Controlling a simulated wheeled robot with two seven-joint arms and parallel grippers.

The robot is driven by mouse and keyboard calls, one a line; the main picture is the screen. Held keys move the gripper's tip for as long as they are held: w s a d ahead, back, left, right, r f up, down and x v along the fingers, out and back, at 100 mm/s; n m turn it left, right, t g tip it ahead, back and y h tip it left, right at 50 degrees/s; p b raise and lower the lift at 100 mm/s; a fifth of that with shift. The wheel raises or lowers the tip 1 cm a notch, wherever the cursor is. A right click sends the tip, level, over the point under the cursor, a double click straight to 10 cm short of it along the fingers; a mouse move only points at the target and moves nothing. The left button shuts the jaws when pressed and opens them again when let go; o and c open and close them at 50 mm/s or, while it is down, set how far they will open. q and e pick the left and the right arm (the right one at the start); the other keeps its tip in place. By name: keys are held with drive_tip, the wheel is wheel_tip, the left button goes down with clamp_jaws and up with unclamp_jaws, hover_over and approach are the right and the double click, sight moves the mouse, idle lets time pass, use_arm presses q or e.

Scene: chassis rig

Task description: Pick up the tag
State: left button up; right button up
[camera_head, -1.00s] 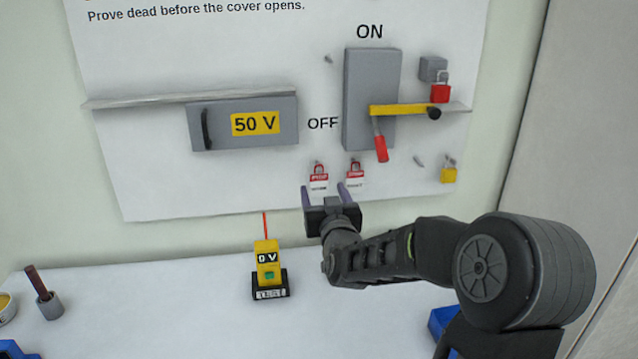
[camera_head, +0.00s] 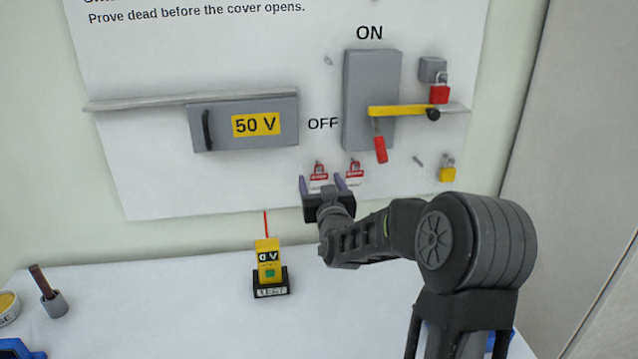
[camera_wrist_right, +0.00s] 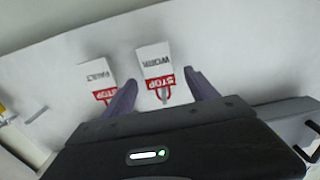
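Two white tags with red STOP bands hang side by side low on the wall board, the left tag (camera_head: 319,172) and the right tag (camera_head: 355,171) in the head view. In the right wrist view, upside down, one reads WORK (camera_wrist_right: 155,62) and the other FAULT (camera_wrist_right: 97,72). My right gripper (camera_head: 321,183) is open in front of the left tag. In the wrist view its purple fingers (camera_wrist_right: 162,88) stand either side of the WORK tag, with nothing held. I cannot tell the remaining distance. My left gripper is not in view.
A yellow tester (camera_head: 269,262) stands on the white table (camera_head: 160,300) below.

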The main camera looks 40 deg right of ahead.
drive_tip(key=c, duration=1.4)
drive_tip(key=shift+r+b, duration=0.15)
drive_tip(key=shift+b, duration=0.25)
drive_tip(key=b+v, duration=0.9)
drive_tip(key=v, duration=0.9)
drive_tip(key=shift+r+b, duration=0.15)
drive_tip(key=shift+b, duration=0.25)
drive_tip(key=shift+r, duration=0.1)
